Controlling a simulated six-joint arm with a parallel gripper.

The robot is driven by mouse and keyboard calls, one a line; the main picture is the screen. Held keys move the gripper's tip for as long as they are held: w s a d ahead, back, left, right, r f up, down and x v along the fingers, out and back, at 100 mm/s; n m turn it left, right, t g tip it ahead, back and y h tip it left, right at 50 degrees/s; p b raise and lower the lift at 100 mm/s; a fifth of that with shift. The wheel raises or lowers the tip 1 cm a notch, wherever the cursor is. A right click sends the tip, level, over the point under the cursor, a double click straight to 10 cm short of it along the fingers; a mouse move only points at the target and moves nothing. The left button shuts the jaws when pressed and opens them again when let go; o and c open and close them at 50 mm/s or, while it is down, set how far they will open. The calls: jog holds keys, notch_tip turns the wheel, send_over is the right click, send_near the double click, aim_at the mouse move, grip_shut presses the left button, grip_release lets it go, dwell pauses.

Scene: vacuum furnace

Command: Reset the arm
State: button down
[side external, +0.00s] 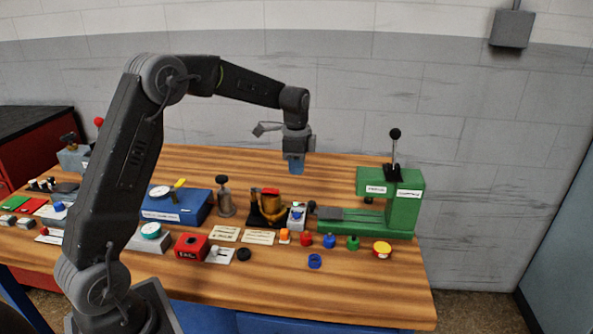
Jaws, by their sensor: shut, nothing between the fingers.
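My gripper (296,165) points straight down at the end of my raised arm. It hangs above the back middle of the wooden table (345,270). Its bluish fingers are shut with nothing between them. The gripper is apart from everything on the table. My arm rises from the front left and bends over the table, covering part of the things at the left.
A green press (402,202) with a black-knobbed lever stands at the right. Below the gripper are a brass-coloured device (268,206) and a grey bottle-like item (225,200). A blue box (178,206), a red box (191,246) and several small coloured caps sit nearer the front.

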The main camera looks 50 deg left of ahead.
dwell(0.4)
jog(key=s+d+r+n+t, duration=0.3)
jog(key=s+d+r+n, duration=0.1)
jog(key=s+d+r, duration=0.75)
jog(key=s+d+f+n+t, duration=0.1)
jog(key=s+d+n, duration=0.1)
jog(key=s, duration=0.6)
jog(key=s+d+f+n+t, duration=0.1)
jog(key=s+d+f+n, duration=0.1)
jog(key=s, duration=0.6)
jog(key=shift+s+d+n, duration=0.2)
jog(key=shift+d+n, duration=0.2)
jog(key=shift+n, duration=0.1)
